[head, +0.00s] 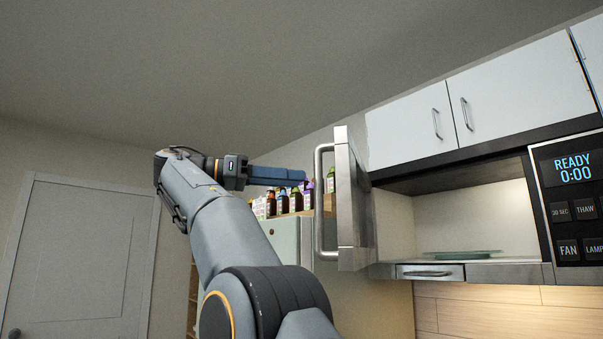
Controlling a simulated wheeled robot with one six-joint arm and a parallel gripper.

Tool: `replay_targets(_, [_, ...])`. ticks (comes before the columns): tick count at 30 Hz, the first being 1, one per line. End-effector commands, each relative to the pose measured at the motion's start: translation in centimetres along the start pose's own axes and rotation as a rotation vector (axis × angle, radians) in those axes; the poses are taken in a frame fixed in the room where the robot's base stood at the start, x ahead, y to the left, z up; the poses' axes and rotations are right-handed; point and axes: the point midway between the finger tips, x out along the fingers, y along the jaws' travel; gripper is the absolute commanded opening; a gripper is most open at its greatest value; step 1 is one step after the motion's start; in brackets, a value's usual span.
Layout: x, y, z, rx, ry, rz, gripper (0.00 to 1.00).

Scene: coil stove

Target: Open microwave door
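The microwave door (354,205) stands swung out wide to the left of the microwave, seen nearly edge-on. Its long vertical metal handle (320,205) is on the door's left side. The microwave cavity (470,215) is exposed, with a glass plate (460,254) inside. The control panel (572,195) at the right reads READY 0:00. My gripper (303,176) is left of the handle, its blue-grey fingers pointing right towards it. A small gap shows between fingertips and handle in the picture. The fingers are seen from the side, so their opening is hidden.
White upper cabinets (520,90) with metal handles hang above the microwave. Several bottles (283,200) stand on a pale cabinet (288,235) behind my gripper and the handle. A closed room door (85,260) is at the far left. The space above my arm is clear.

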Motion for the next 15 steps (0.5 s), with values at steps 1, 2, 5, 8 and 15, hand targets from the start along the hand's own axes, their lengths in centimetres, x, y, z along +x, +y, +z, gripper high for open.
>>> replay_targets(1, [-0.33, 0.03, -0.14, 0.0, 0.0, 0.0, 0.36])
replay_targets(2, [-0.46, 0.01, -0.1, 0.0, 0.001, 0.0, 0.36])
replay_targets(5, [-0.71, -0.01, -0.01, -0.001, 0.001, 0.0, 0.36])
replay_targets(8, [-0.75, 0.0, 0.02, 0.0, 0.001, 0.0, 0.36])
replay_targets(15, [-0.58, -0.25, 0.19, -0.011, 0.0, -0.004, 0.2])
